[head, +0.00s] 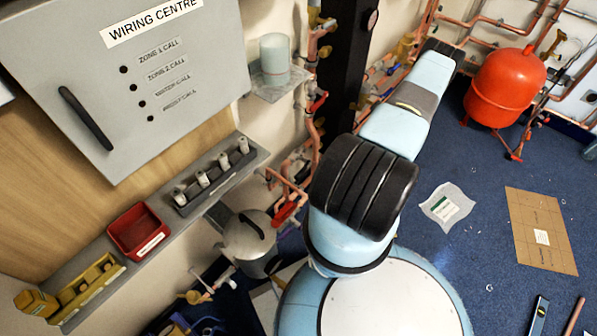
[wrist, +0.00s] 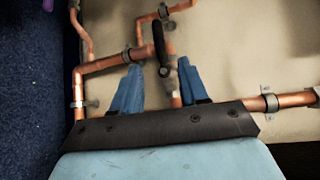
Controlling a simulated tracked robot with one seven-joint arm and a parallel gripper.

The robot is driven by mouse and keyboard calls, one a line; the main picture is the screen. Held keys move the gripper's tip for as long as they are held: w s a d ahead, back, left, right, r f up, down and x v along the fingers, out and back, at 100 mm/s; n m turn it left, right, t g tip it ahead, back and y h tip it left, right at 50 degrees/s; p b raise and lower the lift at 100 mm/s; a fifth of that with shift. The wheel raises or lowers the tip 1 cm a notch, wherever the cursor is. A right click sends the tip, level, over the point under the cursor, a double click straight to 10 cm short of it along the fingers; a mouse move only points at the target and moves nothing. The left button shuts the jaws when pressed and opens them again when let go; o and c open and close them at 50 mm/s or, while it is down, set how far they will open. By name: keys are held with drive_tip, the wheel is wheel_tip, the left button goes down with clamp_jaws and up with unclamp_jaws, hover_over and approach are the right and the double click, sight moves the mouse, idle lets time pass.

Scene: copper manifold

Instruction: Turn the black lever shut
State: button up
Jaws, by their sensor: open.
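The black lever (wrist: 159,38) shows in the upper middle of the wrist view. It is a slim dark handle that runs nearly up and down the picture, roughly along a short copper pipe (wrist: 170,47) beside it. My gripper (wrist: 159,65) is open, with its two blue fingers spread apart. The lever's lower end lies between the fingertips in the picture, and most of it reaches beyond them. I see no clear contact, and the depth gap is hard to tell. In the head view my arm hides the gripper, and I cannot make out the lever.
A copper pipe (wrist: 105,63) with clips bends past the left finger, and another pipe (wrist: 292,100) runs right, all close to a pale wall (wrist: 250,50). In the head view, a red vessel (head: 505,88) stands beyond my arm and a grey wiring cabinet (head: 200,90) hangs at left.

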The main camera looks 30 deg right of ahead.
sight(300, 173)
drive_tip(key=x, duration=1.4)
drive_tip(key=shift+f, duration=0.1)
clamp_jaws()
